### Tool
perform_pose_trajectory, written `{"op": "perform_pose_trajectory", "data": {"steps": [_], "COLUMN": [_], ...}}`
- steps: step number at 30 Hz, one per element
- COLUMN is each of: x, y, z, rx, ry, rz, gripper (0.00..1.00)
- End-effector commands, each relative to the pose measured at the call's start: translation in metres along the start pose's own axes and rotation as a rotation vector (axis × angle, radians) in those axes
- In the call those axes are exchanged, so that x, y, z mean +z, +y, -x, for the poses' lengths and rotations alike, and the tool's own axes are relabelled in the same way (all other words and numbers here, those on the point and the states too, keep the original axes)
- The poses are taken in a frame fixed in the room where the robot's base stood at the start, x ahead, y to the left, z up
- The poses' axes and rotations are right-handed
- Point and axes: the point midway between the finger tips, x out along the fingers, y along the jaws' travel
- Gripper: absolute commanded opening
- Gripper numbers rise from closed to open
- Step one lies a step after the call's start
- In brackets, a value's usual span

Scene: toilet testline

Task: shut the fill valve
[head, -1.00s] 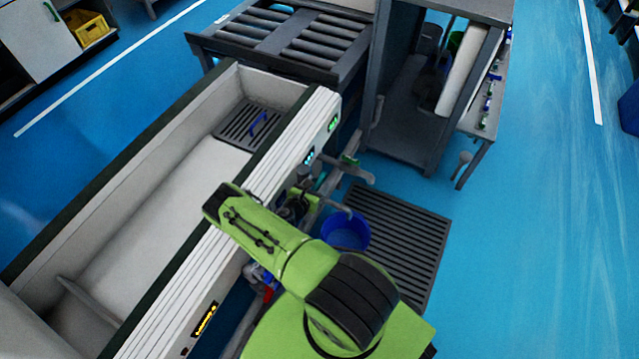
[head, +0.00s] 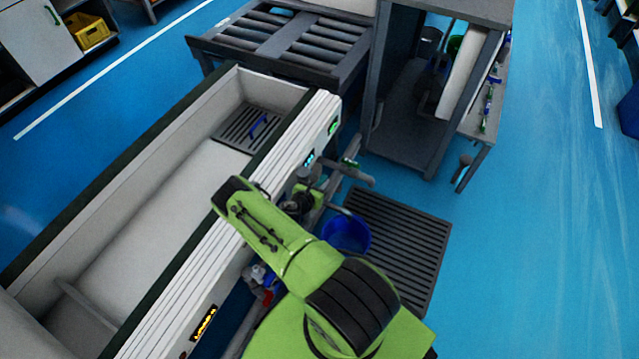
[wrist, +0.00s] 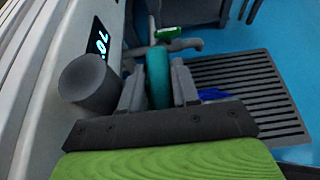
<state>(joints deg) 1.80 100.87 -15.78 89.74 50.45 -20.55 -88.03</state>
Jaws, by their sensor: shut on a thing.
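My gripper (wrist: 158,92) points down beside the long trough's front panel. Its two grey fingers are closed on an upright teal handle (wrist: 158,72), one finger on each side. No label shows on this handle, so I cannot tell from the pictures whether it is the fill valve's. Its lower part is hidden by the gripper. In the head view my gripper (head: 298,206) is small and dark, partly hidden by my green arm. A green-handled valve (wrist: 166,33) sits on a pipe just beyond; it also shows in the head view (head: 349,163).
A grey cylinder (wrist: 88,84) stands close left of the fingers. The trough panel (head: 265,185) borders the left side. A blue bucket (head: 347,232) stands by a floor grate (head: 405,250). A red handle (head: 267,297) is below my arm. Open floor lies right.

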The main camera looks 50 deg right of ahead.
Motion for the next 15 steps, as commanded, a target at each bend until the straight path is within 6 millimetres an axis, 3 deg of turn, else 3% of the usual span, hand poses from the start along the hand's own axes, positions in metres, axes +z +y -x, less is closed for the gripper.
{"op": "perform_pose_trajectory", "data": {"steps": [7, 15], "x": [0.0035, 0.0005], "y": [-0.0005, -0.0002], "z": [0.0009, 0.0002], "rx": [-0.001, 0.001], "ry": [0.17, 0.2], "rz": [-0.004, -0.002], "gripper": [0.0, 0.0]}}
